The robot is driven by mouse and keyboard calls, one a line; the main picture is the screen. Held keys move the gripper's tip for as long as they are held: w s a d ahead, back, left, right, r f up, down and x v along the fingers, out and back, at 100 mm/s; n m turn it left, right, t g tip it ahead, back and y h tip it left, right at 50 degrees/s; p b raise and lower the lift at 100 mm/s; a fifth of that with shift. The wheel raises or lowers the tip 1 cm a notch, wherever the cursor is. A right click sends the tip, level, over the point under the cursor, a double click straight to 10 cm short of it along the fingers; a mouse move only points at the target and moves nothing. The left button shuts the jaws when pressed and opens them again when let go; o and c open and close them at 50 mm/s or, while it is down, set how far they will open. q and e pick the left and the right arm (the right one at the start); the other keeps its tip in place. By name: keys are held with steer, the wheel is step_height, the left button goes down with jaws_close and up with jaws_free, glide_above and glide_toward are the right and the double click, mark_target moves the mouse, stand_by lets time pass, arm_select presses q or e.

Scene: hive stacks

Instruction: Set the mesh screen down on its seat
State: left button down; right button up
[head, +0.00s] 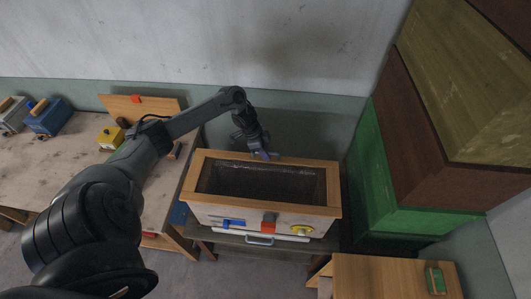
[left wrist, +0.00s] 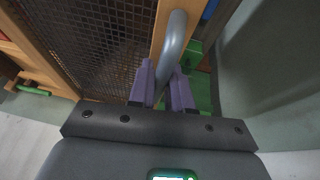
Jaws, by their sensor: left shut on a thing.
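The mesh screen (head: 258,184) has a light wooden frame around dark mesh. In the head view it lies level over the top of the box (head: 215,216); I cannot tell whether it rests there or hangs slightly above. In the left wrist view the mesh (left wrist: 95,40) fills the upper left, with a curved grey handle (left wrist: 173,42) at its frame edge. My left gripper (head: 263,153) is at the screen's far edge, its purple fingers (left wrist: 163,80) shut on that handle. The seat under the screen is hidden. My right gripper is not in view.
The box stands on a dark stand (head: 213,240) and has blue, red and yellow fittings on its front. A tall green, brown and olive stack (head: 400,150) stands close on the right. A workbench (head: 60,160) with several tools is at left. A wooden box (head: 385,275) is front right.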

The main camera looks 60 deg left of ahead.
arm_select(q)
steer(key=shift+f, duration=1)
stand_by(2.2)
steer(key=c, duration=0.6)
jaws_free()
steer(key=shift+o, duration=0.2)
steer(key=shift+r, duration=0.2)
steer(key=shift+p+v, duration=2.1)
steer(key=shift+v, duration=0.2)
steer(key=shift+a, duration=0.15)
steer(key=shift+r, duration=0.1)
